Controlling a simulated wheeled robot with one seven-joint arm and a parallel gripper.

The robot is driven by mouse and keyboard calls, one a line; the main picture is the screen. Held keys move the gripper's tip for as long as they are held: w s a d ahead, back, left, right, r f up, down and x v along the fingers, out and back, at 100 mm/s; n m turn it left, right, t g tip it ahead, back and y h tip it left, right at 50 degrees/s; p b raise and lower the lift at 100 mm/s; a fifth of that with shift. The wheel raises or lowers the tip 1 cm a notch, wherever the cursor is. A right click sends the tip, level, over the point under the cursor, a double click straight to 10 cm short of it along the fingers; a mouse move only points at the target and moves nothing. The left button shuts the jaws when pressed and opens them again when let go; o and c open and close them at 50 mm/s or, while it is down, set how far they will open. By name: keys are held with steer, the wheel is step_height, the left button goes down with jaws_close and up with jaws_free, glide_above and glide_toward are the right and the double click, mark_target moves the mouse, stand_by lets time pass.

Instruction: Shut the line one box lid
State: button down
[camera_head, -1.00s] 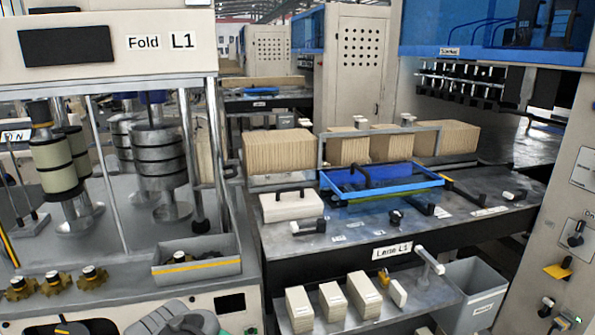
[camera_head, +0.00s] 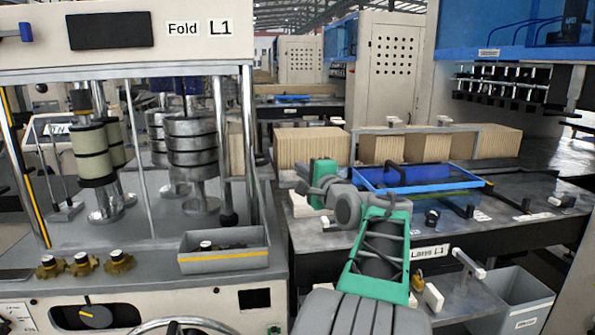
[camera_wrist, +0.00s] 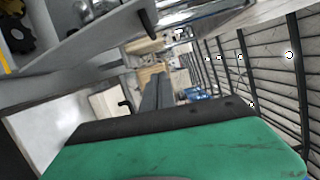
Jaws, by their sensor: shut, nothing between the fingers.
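A blue-framed clear cover (camera_head: 372,187) with a dark handle (camera_head: 405,166) stands on the line one bench marked L1, in the head view. I take it as the box lid, but I cannot tell how far open it is. My gripper (camera_wrist: 157,78) is shut and empty in the wrist view, its dark fingers together. In the head view my green and grey arm reaches over the left of the bench, left of the cover, and hides part of it. The fingertips are not clear there.
A pale block (camera_head: 300,206) with a black handle is partly hidden behind my arm. Kraft stacks (camera_head: 308,148) line the back of the bench. The Fold L1 machine (camera_head: 190,60) and a grey tray (camera_head: 225,252) are at left. A grey bin (camera_head: 515,300) stands at lower right.

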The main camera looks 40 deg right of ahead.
steer(key=w+a+p, duration=0.1)
steer(key=w+p, duration=0.1)
steer(key=w, duration=0.6)
steer(key=shift+w+r, duration=0.15)
steer(key=shift+w, duration=0.15)
steer(key=shift+a, duration=0.1)
